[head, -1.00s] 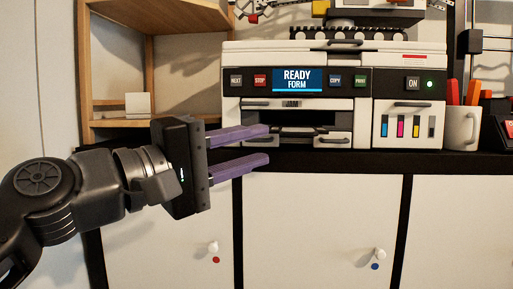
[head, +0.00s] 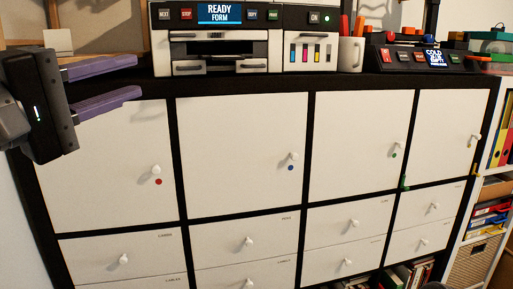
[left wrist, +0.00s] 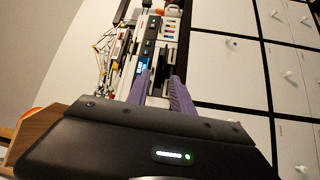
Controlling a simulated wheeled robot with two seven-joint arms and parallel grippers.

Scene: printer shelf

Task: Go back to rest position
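My left gripper (head: 138,80) is at the upper left of the head view, in front of the cabinet's top left corner. Its two purple fingers stand apart with nothing between them, so it is open. It also shows in the left wrist view (left wrist: 165,85), with its fingers apart and pointing toward the printer. The white printer (head: 218,50) stands on the cabinet top to the right of the gripper, and its display reads "READY FORM". My right gripper is in neither view.
The black-framed cabinet (head: 309,142) has white doors and drawers with small knobs. A shelf with binders (head: 503,140) is at the far right.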

